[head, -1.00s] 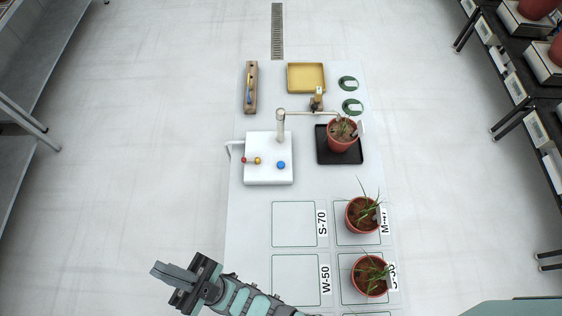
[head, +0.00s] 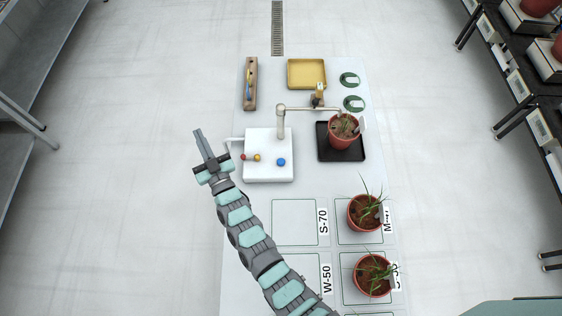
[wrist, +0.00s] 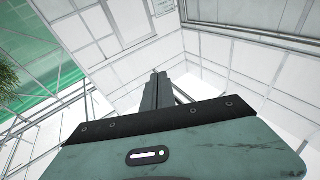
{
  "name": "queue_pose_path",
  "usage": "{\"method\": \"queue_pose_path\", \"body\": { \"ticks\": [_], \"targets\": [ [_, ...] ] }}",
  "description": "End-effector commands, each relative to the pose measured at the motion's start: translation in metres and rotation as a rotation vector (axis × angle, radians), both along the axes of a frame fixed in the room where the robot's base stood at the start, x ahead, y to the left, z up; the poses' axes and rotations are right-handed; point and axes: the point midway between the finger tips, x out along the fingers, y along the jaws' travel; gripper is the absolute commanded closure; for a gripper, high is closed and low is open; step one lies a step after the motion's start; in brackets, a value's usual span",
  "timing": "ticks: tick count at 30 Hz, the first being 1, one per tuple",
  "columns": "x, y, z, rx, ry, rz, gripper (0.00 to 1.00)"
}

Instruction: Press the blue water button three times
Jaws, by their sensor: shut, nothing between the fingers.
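The blue water button (head: 281,162) sits on the right part of the top of a white box (head: 268,175) on the table. A red button (head: 243,157) and a yellow button (head: 257,157) are to its left on the same box. A spout on a post reaches from the box over a potted plant (head: 344,132) on a black tray (head: 323,152). My gripper (head: 201,137) is shut and empty, left of the box and apart from the blue button. In the wrist view its shut fingers (wrist: 156,85) point at white walls and glazing; no button shows there.
Two potted plants (head: 366,212) (head: 373,275) stand on marked squares at the right front. A yellow tray (head: 306,75), a wooden holder (head: 250,84) and green round items (head: 350,79) are at the back. Shelves stand on both sides. Floor left of the table is clear.

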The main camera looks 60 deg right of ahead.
Motion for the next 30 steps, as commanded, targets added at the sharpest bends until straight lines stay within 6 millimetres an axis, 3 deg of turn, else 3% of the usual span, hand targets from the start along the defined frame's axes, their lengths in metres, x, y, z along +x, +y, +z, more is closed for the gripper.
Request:
{"method": "queue_pose_path", "body": {
  "ticks": [1, 8, 15, 19, 22, 25, 30],
  "targets": [
    [0.000, -0.022, -0.015, 0.032, 0.041, -0.024, 1.00],
    [-0.012, -0.104, -0.095, 0.228, 0.263, -0.085, 1.00],
    [-0.053, -0.174, -0.181, 0.509, 0.490, -0.068, 1.00],
    [-0.084, -0.194, -0.215, 0.669, 0.583, -0.006, 1.00],
    [-0.108, -0.202, -0.227, 0.779, 0.631, 0.067, 1.00],
    [-0.132, -0.202, -0.233, 0.874, 0.666, 0.153, 1.00],
    [-0.164, -0.196, -0.226, 0.975, 0.686, 0.287, 1.00]
  ]
}}
